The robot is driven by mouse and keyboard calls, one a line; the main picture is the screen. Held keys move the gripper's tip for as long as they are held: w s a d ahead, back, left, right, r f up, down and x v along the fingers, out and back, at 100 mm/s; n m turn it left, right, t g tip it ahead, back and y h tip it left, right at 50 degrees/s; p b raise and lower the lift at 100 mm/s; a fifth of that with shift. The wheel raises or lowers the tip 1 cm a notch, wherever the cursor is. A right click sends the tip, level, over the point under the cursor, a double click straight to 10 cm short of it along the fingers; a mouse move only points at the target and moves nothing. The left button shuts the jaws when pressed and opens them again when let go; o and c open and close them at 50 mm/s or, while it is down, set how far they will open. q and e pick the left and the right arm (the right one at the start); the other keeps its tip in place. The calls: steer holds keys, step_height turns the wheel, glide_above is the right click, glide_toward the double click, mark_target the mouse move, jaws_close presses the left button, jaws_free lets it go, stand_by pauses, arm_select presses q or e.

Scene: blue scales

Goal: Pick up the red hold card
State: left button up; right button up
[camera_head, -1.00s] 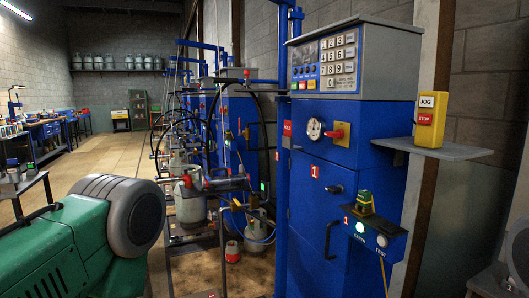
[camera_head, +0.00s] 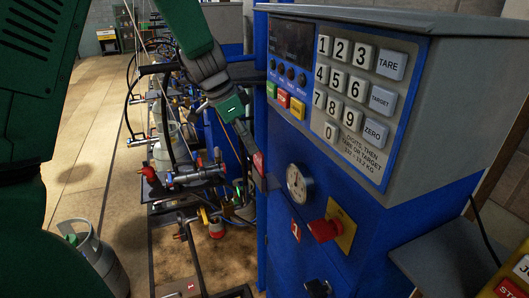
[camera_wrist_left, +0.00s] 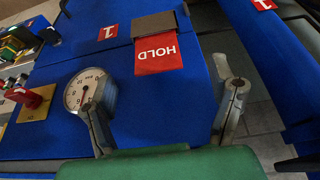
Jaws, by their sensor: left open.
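The red hold card (camera_wrist_left: 158,55) shows in the left wrist view, with white HOLD lettering. Its edge is under a dark strip on the blue cabinet (camera_wrist_left: 150,130). In the head view the card (camera_head: 258,162) is a small red patch on the cabinet's left side. My left gripper (camera_wrist_left: 160,80) is open, its two fingers on either side of the card in the wrist view, with nothing between them. In the head view the gripper (camera_head: 243,130) is beside the cabinet, just above and left of the card. Contact cannot be told. My right gripper is not in view.
The keypad panel (camera_head: 350,90) overhangs the cabinet. A round gauge (camera_head: 297,182) and a red knob (camera_head: 325,229) stick out of its front. A grey shelf (camera_head: 440,260) holds a yellow JOG/STOP box (camera_head: 515,280). Hoses and a gas cylinder (camera_head: 90,255) stand at left.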

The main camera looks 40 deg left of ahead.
mark_target(257, 155)
arm_select(q)
steer(key=shift+w+d+f+p, duration=0.3)
steer(key=shift+d+f, duration=0.2)
steer(key=shift+f, duration=0.15)
steer(key=shift+w+d+f+p, duration=0.15)
steer(key=shift+w+d+f, duration=0.15)
steer(key=shift+d+f, duration=0.25)
steer(key=f, duration=0.1)
steer(key=w+f, duration=0.1)
steer(key=f, duration=0.1)
steer(key=shift+w+a+f+p, duration=0.25)
steer(key=shift+w+a+p, duration=0.1)
steer(key=shift+p, duration=0.05)
steer(key=shift+a+f, duration=0.25)
steer(key=shift+f, duration=0.05)
steer(key=shift+d+r, duration=0.1)
steer(key=shift+d, duration=0.25)
steer(key=c, duration=0.3)
steer(key=shift+d+r, duration=0.1)
steer(key=shift+d, duration=0.15)
steer(key=c, duration=0.8)
steer(key=shift+d+r, duration=0.1)
steer(key=shift+d, duration=0.15)
steer(key=shift+a, duration=0.15)
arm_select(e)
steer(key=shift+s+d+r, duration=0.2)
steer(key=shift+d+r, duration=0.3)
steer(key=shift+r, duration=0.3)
